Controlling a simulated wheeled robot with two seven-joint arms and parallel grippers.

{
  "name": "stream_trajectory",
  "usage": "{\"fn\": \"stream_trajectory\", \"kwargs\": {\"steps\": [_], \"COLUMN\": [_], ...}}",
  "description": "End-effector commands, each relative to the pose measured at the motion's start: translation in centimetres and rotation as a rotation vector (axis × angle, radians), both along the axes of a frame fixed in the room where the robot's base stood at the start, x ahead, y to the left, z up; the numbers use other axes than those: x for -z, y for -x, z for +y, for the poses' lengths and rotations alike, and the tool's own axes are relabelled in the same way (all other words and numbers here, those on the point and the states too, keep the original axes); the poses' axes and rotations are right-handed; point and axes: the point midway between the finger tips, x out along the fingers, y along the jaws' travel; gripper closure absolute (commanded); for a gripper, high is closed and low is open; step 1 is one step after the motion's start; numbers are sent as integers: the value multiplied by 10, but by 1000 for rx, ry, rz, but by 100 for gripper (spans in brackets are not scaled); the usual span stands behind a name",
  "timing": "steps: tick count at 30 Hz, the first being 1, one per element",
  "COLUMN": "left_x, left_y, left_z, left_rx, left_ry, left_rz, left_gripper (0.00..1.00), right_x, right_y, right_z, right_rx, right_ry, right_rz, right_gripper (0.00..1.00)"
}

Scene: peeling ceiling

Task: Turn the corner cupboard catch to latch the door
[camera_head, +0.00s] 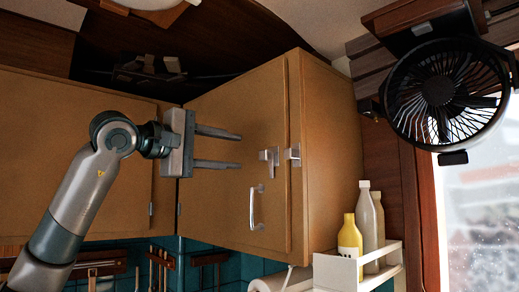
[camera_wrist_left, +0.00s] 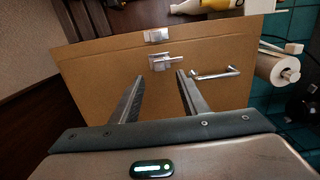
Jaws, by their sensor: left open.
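The corner cupboard door (camera_head: 215,205) is a tan panel that looks shut against its frame. Its catch (camera_head: 270,156) is a small silver piece near the door's right edge, beside a silver keeper (camera_head: 292,154) on the frame. A silver bar handle (camera_head: 254,206) sits below the catch. My left gripper (camera_head: 240,151) is open and empty, its fingers pointing at the catch from the left, apart from it. In the left wrist view the catch (camera_wrist_left: 167,61) lies just beyond the two fingertips (camera_wrist_left: 160,76), with the keeper (camera_wrist_left: 157,35) above it. My right gripper is not in view.
A black fan (camera_head: 440,92) hangs at the upper right, by a window. A white shelf (camera_head: 340,272) with bottles (camera_head: 350,238) stands right of the cupboard. A paper roll (camera_wrist_left: 280,69) is below the door. Open air surrounds the gripper.

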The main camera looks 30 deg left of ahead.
Motion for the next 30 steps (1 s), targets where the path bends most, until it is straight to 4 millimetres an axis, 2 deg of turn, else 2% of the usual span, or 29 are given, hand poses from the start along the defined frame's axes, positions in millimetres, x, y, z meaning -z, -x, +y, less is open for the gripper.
{"fn": "stream_trajectory", "kwargs": {"steps": [1, 9, 15, 21, 30], "left_x": [-3, -3, -2, 0, 0], "left_y": [-9, -54, -79, -89, -90], "left_z": [-4, -20, -28, -31, -32], "left_rx": [2, 2, 1, 1, 0], "left_ry": [-1, 0, -1, 0, 0], "left_rz": [3, 2, 2, 0, 0], "left_gripper": [59, 59, 59, 59, 59], "right_x": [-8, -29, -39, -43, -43], "right_y": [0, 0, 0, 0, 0], "right_z": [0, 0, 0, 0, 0], "right_rx": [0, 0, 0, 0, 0], "right_ry": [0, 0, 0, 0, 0], "right_rz": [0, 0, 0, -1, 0], "right_gripper": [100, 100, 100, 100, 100]}}
